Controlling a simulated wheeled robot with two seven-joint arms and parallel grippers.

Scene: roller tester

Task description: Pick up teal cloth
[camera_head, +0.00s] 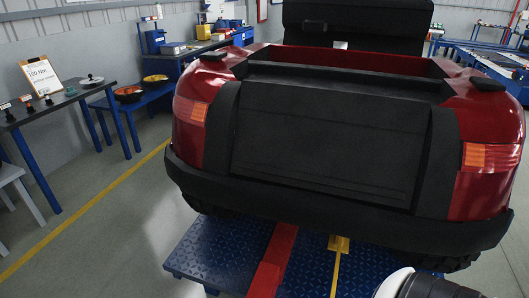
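I cannot clearly make out a teal cloth. A small teal item (70,91) lies on the dark table (40,116) at the left, but it is too small to tell whether it is cloth. Neither of my grippers shows. A white and black part of my own arm shows at the bottom right edge, far from that table.
A red and black vehicle (320,140) fills the middle and right, on a blue platform (205,250). A sign (41,75) and a lidded dish (91,80) stand on the left table. A blue bench (150,97) holds bowls. Grey floor (110,235) is clear at the left.

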